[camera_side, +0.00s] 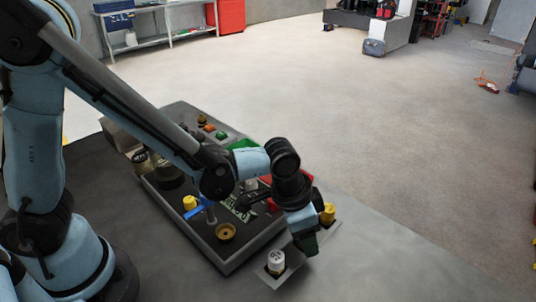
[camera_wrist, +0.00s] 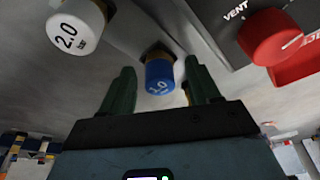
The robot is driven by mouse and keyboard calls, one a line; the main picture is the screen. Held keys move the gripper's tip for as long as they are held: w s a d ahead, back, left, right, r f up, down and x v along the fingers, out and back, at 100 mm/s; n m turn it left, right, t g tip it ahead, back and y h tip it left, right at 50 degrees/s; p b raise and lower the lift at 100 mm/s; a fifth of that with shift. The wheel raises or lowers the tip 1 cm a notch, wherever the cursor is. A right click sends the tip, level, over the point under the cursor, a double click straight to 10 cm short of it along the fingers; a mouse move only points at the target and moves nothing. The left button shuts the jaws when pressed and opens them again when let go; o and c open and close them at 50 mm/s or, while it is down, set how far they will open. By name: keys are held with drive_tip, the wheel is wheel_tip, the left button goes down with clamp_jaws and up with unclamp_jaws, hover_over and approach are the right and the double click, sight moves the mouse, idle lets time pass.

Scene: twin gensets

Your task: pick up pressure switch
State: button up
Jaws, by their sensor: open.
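Pressure switches stand in a row beside the grey panel box. A white-capped switch (camera_wrist: 76,27) marked "2.0 bar" is at upper left in the wrist view; it also shows at the front in the side view (camera_side: 276,260). A blue-capped switch (camera_wrist: 159,78) with a brass base shows between my fingertips in the wrist view; it is hidden in the side view. A yellow-capped switch (camera_side: 327,212) stands behind my gripper in the side view. My gripper (camera_side: 307,243) is open, its dark green fingers (camera_wrist: 160,70) either side of the blue cap; I cannot tell contact.
The grey panel box (camera_side: 222,262) lies close by, with a brass ring (camera_side: 225,232), a yellow knob (camera_side: 189,202) and green and orange buttons. A red knob (camera_wrist: 270,37) by "VENT" is at right in the wrist view. Bare surface lies to the right.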

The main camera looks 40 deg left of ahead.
clamp_jaws()
drive_tip(key=shift+r, duration=0.15)
